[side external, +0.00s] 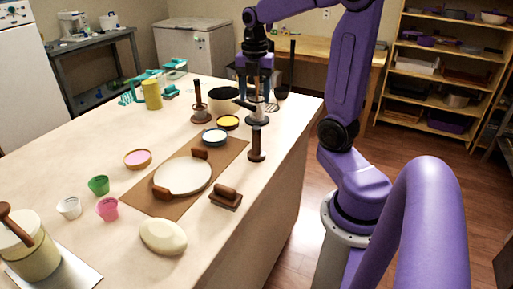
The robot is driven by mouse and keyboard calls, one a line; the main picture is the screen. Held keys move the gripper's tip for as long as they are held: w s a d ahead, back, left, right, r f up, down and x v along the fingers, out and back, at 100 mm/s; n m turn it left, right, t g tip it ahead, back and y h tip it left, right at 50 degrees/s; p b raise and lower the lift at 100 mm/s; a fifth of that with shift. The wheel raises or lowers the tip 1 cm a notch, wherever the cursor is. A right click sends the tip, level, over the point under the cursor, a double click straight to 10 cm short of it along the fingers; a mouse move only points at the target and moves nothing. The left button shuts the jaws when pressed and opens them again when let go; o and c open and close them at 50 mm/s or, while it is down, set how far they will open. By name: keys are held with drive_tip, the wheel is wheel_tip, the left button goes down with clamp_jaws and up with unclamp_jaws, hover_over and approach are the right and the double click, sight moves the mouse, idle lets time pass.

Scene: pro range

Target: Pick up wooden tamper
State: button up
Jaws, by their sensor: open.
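An upright brown wooden piece (256,145) with a wider foot stands on the counter near its right edge, and it looks like the wooden tamper. A similar dark wooden handle (198,96) rises from a small round base farther back, so I cannot be sure which is the tamper. My gripper (257,97) points down over the far right part of the counter, behind the front wooden piece in this view and apart from it. Its jaws are open. A pale, round-based metallic item (257,118) is just below or behind the fingers; whether they touch is unclear.
A brown mat (141,196) holds a round white slab (183,176) with wooden handles. A wooden block with a handle (226,197), a dough lump (163,236), a dark-rimmed pot (223,99) and small bowls surround it. The counter's right edge is close to the front wooden piece.

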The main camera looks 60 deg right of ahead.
sight(256, 137)
wheel_tip(256, 137, down, 11)
drive_tip(key=shift+r, duration=0.15)
drive_tip(key=f, duration=0.2)
drive_tip(key=d+f, duration=0.1)
drive_tip(key=f, duration=0.1)
drive_tip(key=shift+d, duration=0.1)
drive_tip(key=shift+f, duration=0.7)
clamp_jaws()
